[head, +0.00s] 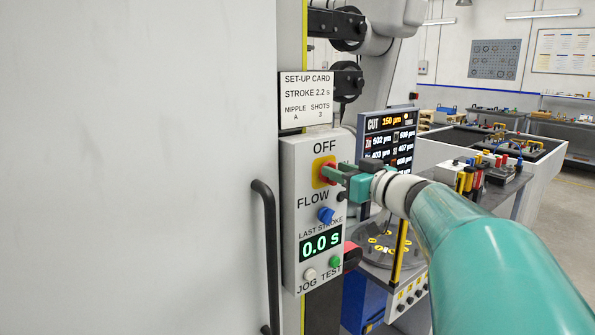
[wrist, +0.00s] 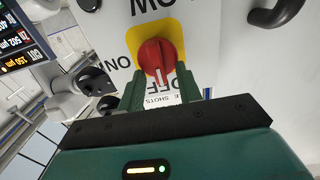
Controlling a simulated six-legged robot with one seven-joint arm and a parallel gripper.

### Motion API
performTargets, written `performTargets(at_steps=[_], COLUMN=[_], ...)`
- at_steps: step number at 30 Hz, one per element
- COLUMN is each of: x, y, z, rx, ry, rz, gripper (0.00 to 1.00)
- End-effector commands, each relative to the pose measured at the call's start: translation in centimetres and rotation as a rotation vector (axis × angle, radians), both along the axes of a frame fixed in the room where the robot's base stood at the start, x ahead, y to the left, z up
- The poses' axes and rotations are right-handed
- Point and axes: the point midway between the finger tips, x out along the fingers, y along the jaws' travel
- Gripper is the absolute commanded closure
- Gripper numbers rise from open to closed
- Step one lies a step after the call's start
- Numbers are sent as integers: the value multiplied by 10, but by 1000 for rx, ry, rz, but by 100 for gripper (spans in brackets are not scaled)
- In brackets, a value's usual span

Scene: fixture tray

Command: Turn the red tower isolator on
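The red tower isolator (head: 323,171) is a red rotary knob on a yellow plate, on the grey control panel (head: 300,240). It also shows in the wrist view (wrist: 155,54), where its white mark points at the OFF lettering (wrist: 165,89). An ON label (wrist: 119,63) stands beside the yellow plate. My gripper (wrist: 158,82) is open, its two green fingers apart on either side of the knob's lower part. In the head view my gripper (head: 336,172) is right at the knob and partly hides it. I cannot tell whether the fingers touch it.
Below the knob are a blue FLOW knob (head: 326,215), a 0.0 s display (head: 320,243), a white JOG button (head: 309,274) and a green TEST button (head: 335,262). A black handle (head: 267,255) stands left of the panel. A set-up card (head: 306,99) is above.

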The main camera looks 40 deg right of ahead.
Motion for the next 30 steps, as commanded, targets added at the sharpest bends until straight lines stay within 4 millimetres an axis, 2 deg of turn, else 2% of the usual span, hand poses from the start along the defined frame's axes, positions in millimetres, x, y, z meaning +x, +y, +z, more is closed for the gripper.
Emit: performTargets(at_steps=[3, 8, 20, 30], x=[-1, -1, -1, -1], y=[0, 0, -1, -4], z=[0, 0, 0, 0], rx=[0, -1, 33, 229], ry=[0, 0, 1, 7], rz=[-1, -1, -1, -1], gripper=[67, 99, 100, 100])
